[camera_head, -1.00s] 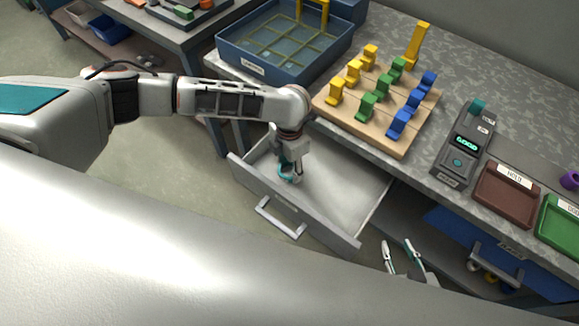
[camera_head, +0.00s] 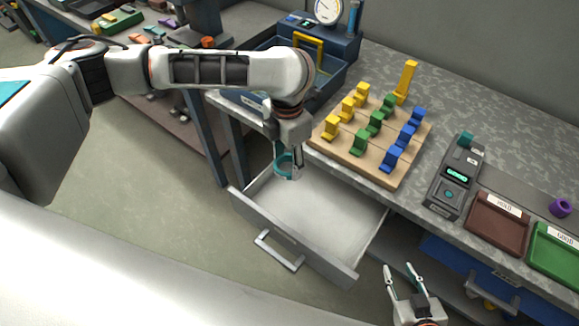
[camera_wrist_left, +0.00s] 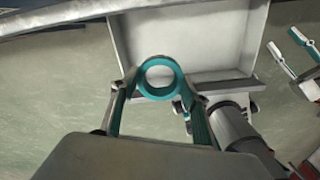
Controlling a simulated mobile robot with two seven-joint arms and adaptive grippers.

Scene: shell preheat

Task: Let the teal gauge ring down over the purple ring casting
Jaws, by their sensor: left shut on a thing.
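My left gripper (camera_head: 292,172) is shut on the teal gauge ring (camera_head: 283,163), holding it in the air above the open drawer. In the left wrist view the teal ring (camera_wrist_left: 159,76) sits between the two fingertips, with its hole facing the camera. The purple ring casting (camera_head: 560,207) lies on the bench at the far right, well apart from the left gripper, behind the green tray. My right gripper (camera_head: 403,270) is open and empty, low in front of the bench.
The open drawer (camera_head: 318,208) looks empty. On the bench are a pegboard with yellow, green and blue blocks (camera_head: 362,172), a grey gauge with a lit display (camera_head: 455,175), a dark red tray (camera_head: 498,226) and a green tray (camera_head: 556,254). A blue machine with a dial (camera_head: 327,45) stands at the back.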

